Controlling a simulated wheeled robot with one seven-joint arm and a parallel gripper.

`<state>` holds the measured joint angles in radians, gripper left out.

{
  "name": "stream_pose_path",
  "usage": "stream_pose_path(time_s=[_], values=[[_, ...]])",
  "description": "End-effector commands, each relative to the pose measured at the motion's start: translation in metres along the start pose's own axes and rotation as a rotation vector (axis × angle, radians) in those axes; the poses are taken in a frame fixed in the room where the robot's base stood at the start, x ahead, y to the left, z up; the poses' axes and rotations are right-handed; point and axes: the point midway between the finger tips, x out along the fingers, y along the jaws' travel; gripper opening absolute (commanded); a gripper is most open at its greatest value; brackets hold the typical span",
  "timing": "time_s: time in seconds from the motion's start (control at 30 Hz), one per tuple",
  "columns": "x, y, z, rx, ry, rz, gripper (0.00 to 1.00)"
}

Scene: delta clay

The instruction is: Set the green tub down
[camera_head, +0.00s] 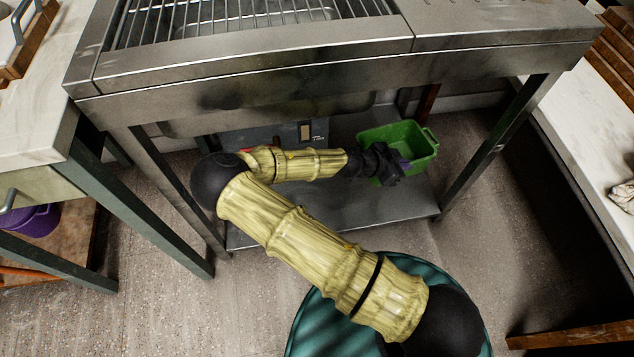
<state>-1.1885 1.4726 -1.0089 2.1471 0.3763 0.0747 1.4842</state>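The green tub (412,137) is a rectangular open box with a rim and a handle at its right end. It is below the steel counter, above the right part of the low steel shelf (400,208). I cannot tell whether its base touches the shelf. My gripper (392,168) is at the tub's near left side, overlapping its wall. The fingers are dark and partly hidden by the wrist, so their opening and grip are unclear.
The steel counter (340,68) with a wire rack overhangs the shelf, and its legs stand at both sides. A dark box (290,134) is at the back of the shelf. A purple bucket (38,221) sits under the left table. Bare shelf shows in front of the tub.

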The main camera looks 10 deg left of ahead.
Motion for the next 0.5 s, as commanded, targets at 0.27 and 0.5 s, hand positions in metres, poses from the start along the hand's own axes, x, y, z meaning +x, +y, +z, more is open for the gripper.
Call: stream_pose_path(time_s=[0.27,0.5], values=[[-0.065,0.007,-0.086,-0.065,0.015,-0.116,0.00],[-0.081,0.011,-0.108,-0.092,0.030,-0.155,0.00]])
